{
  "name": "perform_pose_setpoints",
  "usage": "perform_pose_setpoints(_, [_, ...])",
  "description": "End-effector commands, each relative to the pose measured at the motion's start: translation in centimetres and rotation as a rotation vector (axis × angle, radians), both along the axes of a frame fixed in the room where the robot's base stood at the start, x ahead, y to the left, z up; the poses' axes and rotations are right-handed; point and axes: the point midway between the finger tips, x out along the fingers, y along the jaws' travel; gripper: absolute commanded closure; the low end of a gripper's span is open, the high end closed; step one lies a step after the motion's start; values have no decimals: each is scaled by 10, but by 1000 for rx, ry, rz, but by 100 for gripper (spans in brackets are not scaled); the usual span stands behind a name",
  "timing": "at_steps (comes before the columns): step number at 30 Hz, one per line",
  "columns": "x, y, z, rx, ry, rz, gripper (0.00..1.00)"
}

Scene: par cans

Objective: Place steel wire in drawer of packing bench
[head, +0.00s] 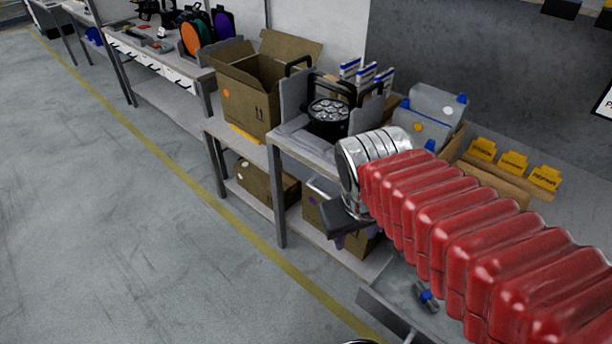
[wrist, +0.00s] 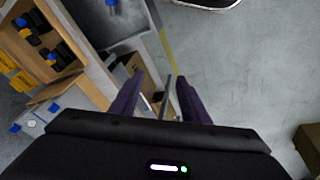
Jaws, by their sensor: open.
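My gripper (head: 341,240) is low beside the packing bench (head: 300,150) in the head view, partly hidden by my own arm. In the wrist view its two purple fingers (wrist: 160,84) are apart. A thin grey bar shows between them; I cannot tell its distance, and nothing looks held. A grey drawer (head: 385,307) stands out from the bench at the lower right of the head view and at the top of the wrist view (wrist: 105,32). A small grey item with a blue part (head: 427,294) lies in it, perhaps the steel wire; its shape is unclear.
An open cardboard box (head: 250,105) and a black lamp (head: 328,115) in a grey holder stand on the benches. Closed boxes (head: 268,185) sit on the lower shelf. A bin with yellow labels (head: 512,163) is at the right. The floor (head: 110,220) left of the yellow line is clear.

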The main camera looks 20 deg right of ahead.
Motion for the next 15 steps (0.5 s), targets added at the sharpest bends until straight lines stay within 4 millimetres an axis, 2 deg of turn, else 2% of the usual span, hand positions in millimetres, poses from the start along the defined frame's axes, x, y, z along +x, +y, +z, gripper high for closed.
perform_pose_setpoints(7, [-9, 39, 31, 100, -172, 20, 58])
perform_pose_setpoints(15, [-13, 53, 41, 141, -228, 26, 58])
